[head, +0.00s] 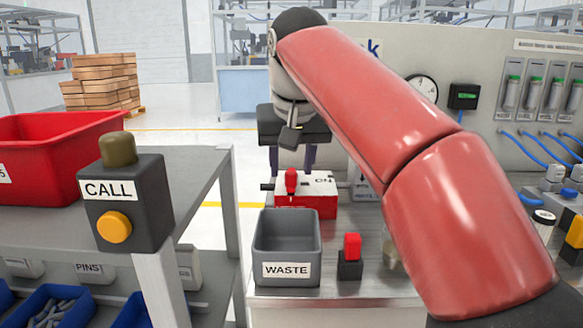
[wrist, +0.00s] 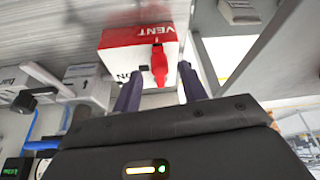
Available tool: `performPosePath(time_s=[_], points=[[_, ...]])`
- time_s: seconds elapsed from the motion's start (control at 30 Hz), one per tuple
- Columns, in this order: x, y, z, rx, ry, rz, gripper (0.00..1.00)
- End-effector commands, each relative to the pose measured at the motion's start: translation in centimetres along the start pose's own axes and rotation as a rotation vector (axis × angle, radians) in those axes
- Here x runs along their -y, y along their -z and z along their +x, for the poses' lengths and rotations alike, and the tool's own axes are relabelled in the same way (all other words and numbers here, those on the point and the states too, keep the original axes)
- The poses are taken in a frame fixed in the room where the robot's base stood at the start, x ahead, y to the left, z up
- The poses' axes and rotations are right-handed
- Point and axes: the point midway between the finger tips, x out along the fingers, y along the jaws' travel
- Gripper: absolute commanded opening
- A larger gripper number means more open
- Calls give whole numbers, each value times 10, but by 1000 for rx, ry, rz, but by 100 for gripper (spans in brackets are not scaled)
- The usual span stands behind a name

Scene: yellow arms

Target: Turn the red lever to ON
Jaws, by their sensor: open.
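The red lever (head: 291,183) stands on a red and white box (head: 319,205) on the metal bench. The ON label is to the lever's right in the head view, and the lever is not on the label. In the wrist view the lever (wrist: 159,65) shows near the middle of the box (wrist: 125,58), with ON to its left and VENT above. My gripper (head: 293,160) points down behind the box in the head view. Its dark purple fingers are apart, and in the wrist view the gripper (wrist: 160,78) has one finger each side of the lever's line, with nothing held between them.
A grey WASTE bin (head: 286,250) stands in front of the box, with a small red-topped switch (head: 350,257) to its right. A CALL button post (head: 124,200) and red crate (head: 55,150) are at left. A panel with gauge (head: 422,90) and blue hoses stands at right.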

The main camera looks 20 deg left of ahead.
Motion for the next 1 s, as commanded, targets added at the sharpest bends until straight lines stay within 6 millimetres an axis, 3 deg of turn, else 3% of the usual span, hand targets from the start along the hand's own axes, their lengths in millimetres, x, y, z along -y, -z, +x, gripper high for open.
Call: performPosePath(time_s=[0.2, 0.47, 0.77, 1.0], points=[[0, 0, 15, -1, 0, 1, 42], [0, 0, 16, -1, 0, 1, 41], [0, 0, 16, 0, 0, 0, 2], [0, 0, 16, -1, 0, 0, 0]])
